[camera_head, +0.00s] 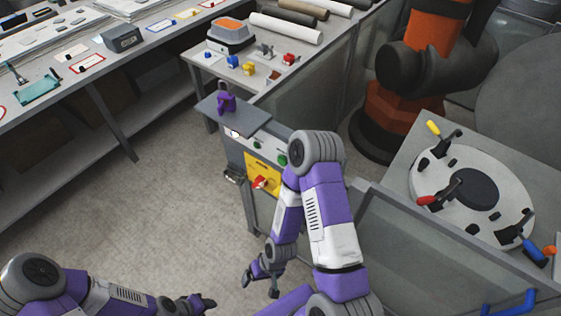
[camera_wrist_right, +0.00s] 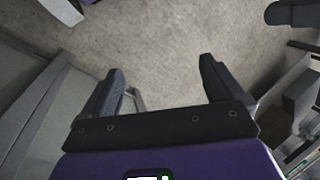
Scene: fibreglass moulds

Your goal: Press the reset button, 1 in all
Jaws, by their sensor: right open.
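The control box (camera_head: 232,152) stands at the end of the fence, below a small grey shelf. Its face has a green button (camera_head: 282,160), another small green button (camera_head: 257,146) and a red rotary switch (camera_head: 260,182) on a yellow plate. I cannot read which button is the reset button. My right gripper (camera_head: 260,285) hangs low over the floor, below and apart from the box. In the right wrist view it (camera_wrist_right: 160,85) is open and empty, with floor between its fingers. My left gripper (camera_head: 204,303) is at the bottom edge; its opening is unclear.
A purple object (camera_head: 226,103) stands on the grey shelf (camera_head: 250,117). A fence panel (camera_head: 430,245) and a round mould fixture (camera_head: 472,190) are at right, with an orange robot arm (camera_head: 400,105) behind. A long workbench (camera_head: 60,110) runs at left. The floor between is free.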

